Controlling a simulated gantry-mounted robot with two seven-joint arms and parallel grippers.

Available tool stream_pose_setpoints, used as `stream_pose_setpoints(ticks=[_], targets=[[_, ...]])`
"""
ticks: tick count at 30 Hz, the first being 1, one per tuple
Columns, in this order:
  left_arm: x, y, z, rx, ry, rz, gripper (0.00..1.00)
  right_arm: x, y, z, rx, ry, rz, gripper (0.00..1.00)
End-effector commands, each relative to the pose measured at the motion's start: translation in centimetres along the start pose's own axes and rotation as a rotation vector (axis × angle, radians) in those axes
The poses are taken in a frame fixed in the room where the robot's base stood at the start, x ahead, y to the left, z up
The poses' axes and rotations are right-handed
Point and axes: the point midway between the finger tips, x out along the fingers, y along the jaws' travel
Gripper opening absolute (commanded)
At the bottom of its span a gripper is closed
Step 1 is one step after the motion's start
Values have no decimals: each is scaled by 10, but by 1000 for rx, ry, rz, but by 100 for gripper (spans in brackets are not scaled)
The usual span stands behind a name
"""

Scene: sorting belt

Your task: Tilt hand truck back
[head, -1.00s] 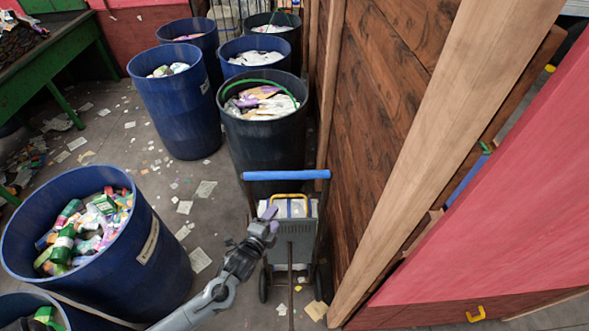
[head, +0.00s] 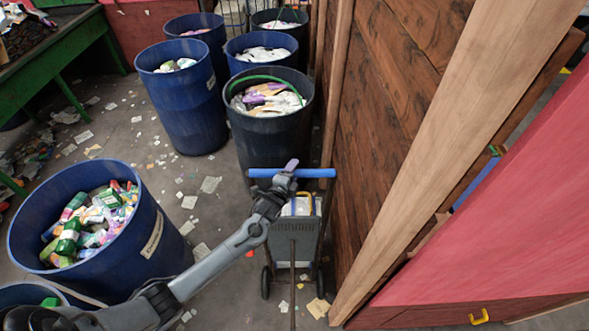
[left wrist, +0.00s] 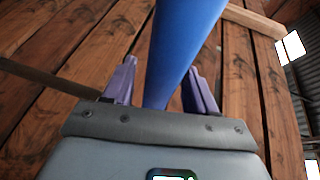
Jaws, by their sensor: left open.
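The hand truck (head: 294,240) stands upright on the floor in the middle of the head view. It has a grey frame, dark wheels and a blue handle bar (head: 320,173) across its top. A white load with a yellow handle (head: 308,199) sits on it. My left gripper (head: 290,166) is at the left part of the handle bar. In the left wrist view the blue bar (left wrist: 187,45) runs between its purple fingers (left wrist: 162,85), which are apart, one on each side. I cannot tell whether they touch it. My right gripper is not in view.
A wooden wall (head: 385,130) stands close to the right of the hand truck. A dark bin (head: 268,135) is just behind it, and a blue bin (head: 165,240) full of packages is at the left. Paper scraps lie on the floor between them.

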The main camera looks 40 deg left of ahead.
Motion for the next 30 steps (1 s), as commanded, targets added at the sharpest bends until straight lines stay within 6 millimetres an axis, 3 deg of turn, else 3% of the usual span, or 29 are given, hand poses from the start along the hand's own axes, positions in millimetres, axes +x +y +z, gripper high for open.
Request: stream_pose_setpoints(ticks=[6, 17, 27, 30], targets=[[13, 0, 0, -1, -1, 0, 57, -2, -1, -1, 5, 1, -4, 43], [15, 0, 0, -1, 0, 0, 55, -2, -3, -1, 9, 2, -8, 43], [15, 0, 0, -1, 0, 0, 3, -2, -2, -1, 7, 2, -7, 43], [15, 0, 0, -1, 0, 0, 0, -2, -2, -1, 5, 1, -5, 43]])
